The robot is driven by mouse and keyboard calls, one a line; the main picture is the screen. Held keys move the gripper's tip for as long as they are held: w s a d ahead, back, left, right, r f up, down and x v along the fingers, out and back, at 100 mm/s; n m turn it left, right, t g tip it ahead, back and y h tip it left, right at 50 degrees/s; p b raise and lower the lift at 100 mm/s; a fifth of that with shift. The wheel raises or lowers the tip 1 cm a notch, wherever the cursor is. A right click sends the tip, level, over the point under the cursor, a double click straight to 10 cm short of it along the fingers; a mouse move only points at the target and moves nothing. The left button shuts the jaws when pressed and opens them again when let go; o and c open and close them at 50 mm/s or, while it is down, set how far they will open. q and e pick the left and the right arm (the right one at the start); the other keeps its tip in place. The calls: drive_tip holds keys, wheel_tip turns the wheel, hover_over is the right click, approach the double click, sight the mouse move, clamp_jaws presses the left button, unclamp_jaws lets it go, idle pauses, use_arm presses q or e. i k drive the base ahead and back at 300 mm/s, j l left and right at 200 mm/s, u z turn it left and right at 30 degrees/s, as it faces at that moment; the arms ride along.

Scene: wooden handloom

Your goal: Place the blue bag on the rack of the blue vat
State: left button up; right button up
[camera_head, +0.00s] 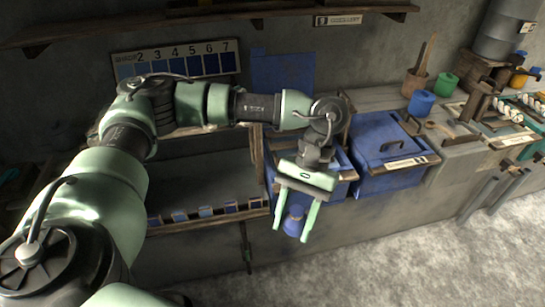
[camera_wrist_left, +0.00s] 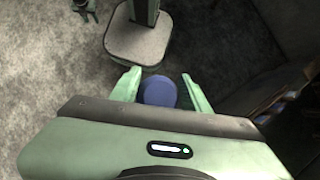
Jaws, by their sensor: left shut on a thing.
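My left gripper (camera_head: 292,226) is shut on the blue bag (camera_head: 293,222), which hangs between its two pale green fingers. The bag also shows in the left wrist view (camera_wrist_left: 159,92) as a round blue shape between the fingers. In the head view the gripper is in front of a blue vat with a wooden rim (camera_head: 338,163), and my wrist and gripper hide much of it. I cannot make out its rack clearly. What looks like my right gripper (camera_wrist_left: 85,9) shows small and dark at the top left of the wrist view.
A lidded blue vat (camera_head: 390,148) with a handle and label stands to the right. A wooden trough (camera_head: 205,175) lies to the left. Blue (camera_head: 421,103) and green (camera_head: 444,84) pots stand at the back right. The grey floor in front is clear.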

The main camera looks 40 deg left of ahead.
sight(284, 144)
drive_tip(key=i+l+u, duration=0.1)
drive_tip(key=u, duration=0.3)
drive_tip(key=i+l+u, duration=0.15)
drive_tip(key=u, duration=0.25)
drive_tip(key=i+l+u, duration=0.1)
drive_tip(key=i+l, duration=0.2)
drive_tip(key=i+l+u, duration=0.1)
drive_tip(key=i+l, duration=0.2)
drive_tip(key=l, duration=0.2)
drive_tip(key=i+l+u, duration=0.1)
drive_tip(key=i+l, duration=0.2)
drive_tip(key=l, duration=0.15)
drive_tip(key=i+l+u, duration=0.1)
drive_tip(key=i+l, duration=0.15)
drive_tip(key=l, duration=0.2)
